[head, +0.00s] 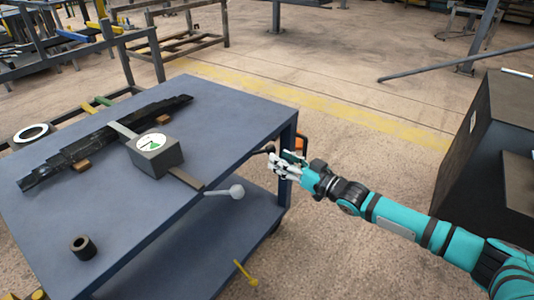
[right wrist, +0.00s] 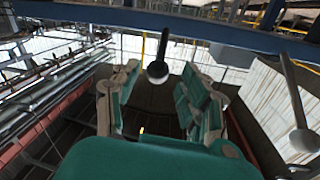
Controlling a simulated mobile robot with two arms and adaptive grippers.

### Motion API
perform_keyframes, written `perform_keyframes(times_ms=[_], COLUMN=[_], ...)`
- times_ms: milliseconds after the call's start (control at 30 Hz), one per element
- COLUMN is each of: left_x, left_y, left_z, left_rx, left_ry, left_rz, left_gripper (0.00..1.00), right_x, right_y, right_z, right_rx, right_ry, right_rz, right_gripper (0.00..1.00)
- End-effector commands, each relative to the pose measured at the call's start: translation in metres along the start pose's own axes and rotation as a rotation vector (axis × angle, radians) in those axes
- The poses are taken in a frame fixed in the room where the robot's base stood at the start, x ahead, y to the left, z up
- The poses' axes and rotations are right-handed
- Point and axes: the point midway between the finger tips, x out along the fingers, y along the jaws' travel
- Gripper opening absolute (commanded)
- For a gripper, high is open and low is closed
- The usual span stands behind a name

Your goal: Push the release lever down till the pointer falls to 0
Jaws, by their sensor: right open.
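A grey gauge box (head: 157,155) with a white round dial (head: 151,142) sits on the table; the dial has a green patch, but its pointer is too small to read. A lever with a dark ball knob (head: 268,149) sticks out at the table's right edge; the knob (right wrist: 157,71) also shows in the right wrist view. A second lever with a grey ball (head: 237,191) juts from the front edge. I cannot tell which is the release lever. My right gripper (head: 280,164) is open beside the dark knob, which appears between its fingers in the wrist view. Contact is unclear.
The blue-grey table (head: 120,215) bears a black leaf spring (head: 105,140) and a black ring (head: 83,247). A dark cabinet (head: 470,150) stands at the right. The floor between is clear.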

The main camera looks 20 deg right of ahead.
Motion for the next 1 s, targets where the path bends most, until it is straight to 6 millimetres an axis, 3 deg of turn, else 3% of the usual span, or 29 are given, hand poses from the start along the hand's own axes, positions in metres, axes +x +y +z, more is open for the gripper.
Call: perform_keyframes(times_ms=[100,300,733,1000], left_x=[-0.014,-0.034,-0.042,-0.041], left_y=[-0.001,-0.001,-0.001,-0.001], left_z=[-0.001,-0.001,-0.001,-0.001], left_rx=[-0.001,-0.002,-0.002,-0.002], left_ry=[0.01,0.018,0.02,0.02], left_rz=[-0.001,-0.003,-0.003,-0.003], left_gripper=[0.4,0.4,0.4,0.4], right_x=[0.026,0.052,0.061,0.061], right_y=[0.0,0.0,0.0,0.0], right_z=[0.0,0.0,0.0,0.0], right_rx=[-0.001,-0.002,-0.001,-0.001], right_ry=[0.003,0.002,-0.001,-0.001], right_rz=[0.0,-0.001,0.0,0.0], right_gripper=[0.44,0.44,0.44,0.09])
